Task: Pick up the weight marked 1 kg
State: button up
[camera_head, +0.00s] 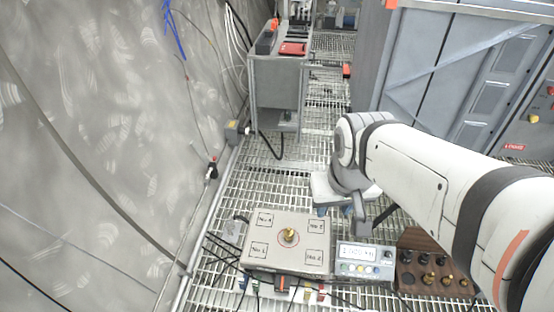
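Several small weights, some brass and some dark, sit in a wooden block (408,240) at the bottom right. Their markings are too small to read, so I cannot tell which is 1 kg. A single brass weight (289,236) stands in the middle of a square plate (270,256) with labelled corners. My gripper (336,212) is above the floor grating, behind and right of the plate. Its fingertips look apart with nothing between them. It touches no weight that I can see.
A display box (365,252) with coloured buttons stands between the plate and the wooden block. Cables lie around the plate's front and left. A grey cart (278,85) stands farther back by the left wall, and large grey cabinets (450,75) stand at the right. Open grating lies behind the plate.

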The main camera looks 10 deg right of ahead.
aim_at(289, 232)
jog(key=i, duration=0.5)
jog(key=z, duration=0.1)
jog(key=k, duration=0.55)
jog(key=u, duration=1.8)
jog(key=k, duration=0.65)
jog(key=z, duration=1.4)
jog(key=i, duration=1)
jog(key=z, duration=0.05)
